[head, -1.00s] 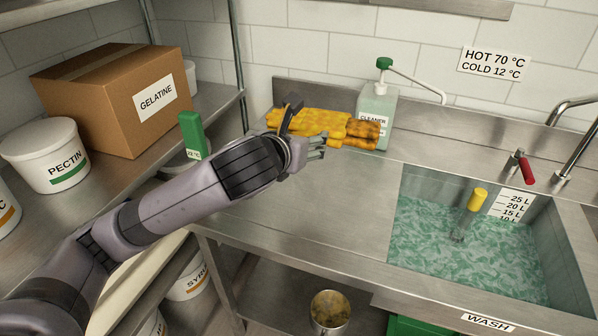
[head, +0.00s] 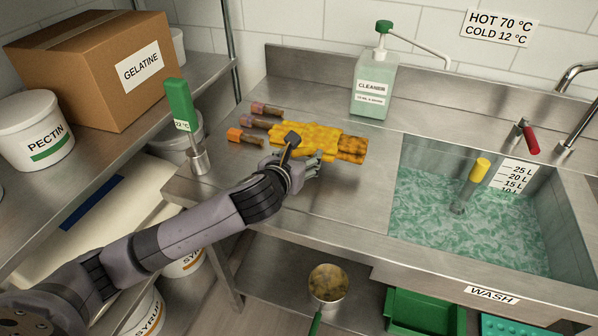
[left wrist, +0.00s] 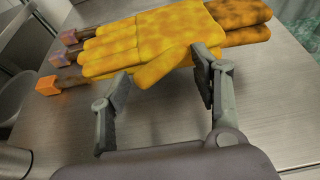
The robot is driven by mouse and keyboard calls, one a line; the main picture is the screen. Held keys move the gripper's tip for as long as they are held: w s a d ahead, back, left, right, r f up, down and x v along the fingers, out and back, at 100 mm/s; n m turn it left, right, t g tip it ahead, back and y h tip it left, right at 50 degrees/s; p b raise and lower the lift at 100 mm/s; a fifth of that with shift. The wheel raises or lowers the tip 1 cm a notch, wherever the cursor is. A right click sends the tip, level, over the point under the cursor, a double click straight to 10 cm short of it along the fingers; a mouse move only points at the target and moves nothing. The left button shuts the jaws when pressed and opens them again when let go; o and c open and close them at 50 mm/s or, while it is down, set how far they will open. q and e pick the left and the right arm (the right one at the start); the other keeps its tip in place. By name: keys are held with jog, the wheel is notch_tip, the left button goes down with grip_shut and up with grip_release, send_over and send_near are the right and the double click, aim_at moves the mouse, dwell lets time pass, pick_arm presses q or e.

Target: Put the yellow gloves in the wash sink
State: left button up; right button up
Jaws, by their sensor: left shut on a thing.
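The yellow gloves (head: 318,140), blotched with brown and with darker cuffs at the right, are over the steel counter left of the sink. My left gripper (head: 302,151) is shut on the near side of the gloves. In the left wrist view, its two fingers (left wrist: 162,75) straddle a yellow thumb-like part of the gloves (left wrist: 150,38). I cannot tell whether the gloves are lifted clear of the counter. The wash sink (head: 574,245) at the right holds rippled green water and a yellow-topped standing pipe (head: 479,170). My right gripper is out of view.
Several items with orange and purple ends (head: 245,136) lie at the gloves' left. A cleaner bottle (head: 373,85) stands behind. A green-handled tool in a metal cup (head: 198,160) stands at the counter's left edge. A red-handled tap (head: 526,137) is behind the sink.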

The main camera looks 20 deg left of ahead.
pick_arm(q)
jog(key=shift+f, duration=2.2)
jog(key=shift+c, duration=0.2)
jog(key=shift+f, duration=0.15)
jog(key=o, duration=1.7)
